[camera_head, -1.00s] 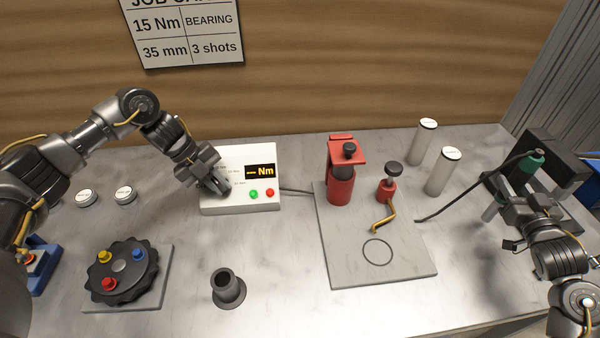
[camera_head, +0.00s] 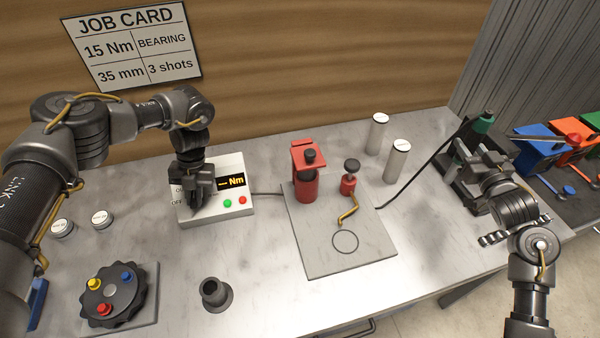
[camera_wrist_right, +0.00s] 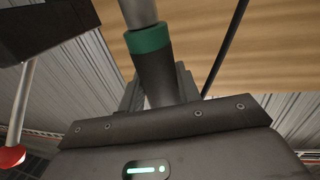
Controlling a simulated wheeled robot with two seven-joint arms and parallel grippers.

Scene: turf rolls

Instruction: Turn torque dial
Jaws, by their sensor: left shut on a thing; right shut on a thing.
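The white torque controller box (camera_head: 236,204) stands on the bench near the back wall. Its display (camera_head: 231,182) shows dashes and "Nm". My left gripper (camera_head: 194,206) points down over the left part of its face and is shut on the torque dial, which the fingers hide. An "OFF" mark shows beside the fingers. My right gripper (camera_wrist_right: 158,90) is shut on a dark tool with a green band (camera_wrist_right: 148,38).
The job card (camera_head: 133,45) reads 15 Nm, bearing, 35 mm, 3 shots. A grey plate (camera_head: 330,250) carries a red press (camera_head: 306,180). A black knobbed wheel (camera_head: 112,292) and a dark flanged cup (camera_head: 216,294) stand at the front. Coloured bins (camera_head: 548,148) stand far right.

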